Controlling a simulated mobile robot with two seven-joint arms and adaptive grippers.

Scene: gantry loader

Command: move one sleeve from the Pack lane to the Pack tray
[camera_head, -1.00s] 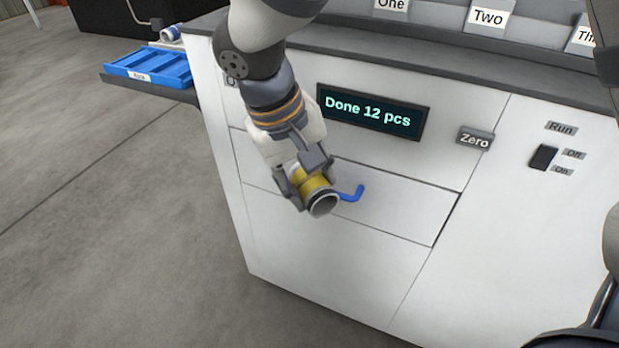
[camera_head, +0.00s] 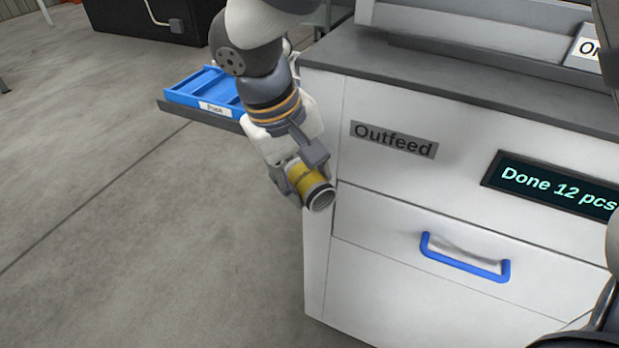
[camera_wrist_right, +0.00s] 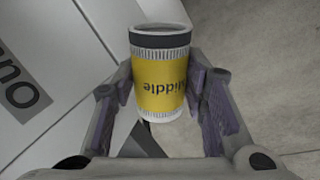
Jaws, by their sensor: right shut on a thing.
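My right gripper (camera_head: 302,177) is shut on a yellow sleeve (camera_head: 308,186) with dark and ribbed pale bands at its ends. It holds the sleeve in the air in front of the cabinet's left corner. In the right wrist view the sleeve (camera_wrist_right: 161,84) sits between the two fingers and bears the upside-down word "Middle". The blue tray (camera_head: 185,97), with compartments and a small label that reads like "Pack", is on a dark shelf behind and left of my right arm. The arm hides the tray's right part. The Pack lane cannot be made out. My left gripper is not in view.
The white cabinet (camera_head: 370,255) fills the right side, with an "Outfeed" label (camera_head: 394,139), a "Done 12 pcs" display (camera_head: 555,187) and a drawer with a blue handle (camera_head: 465,262). The grey floor (camera_head: 130,260) at left is clear. A black box (camera_head: 150,22) stands far back.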

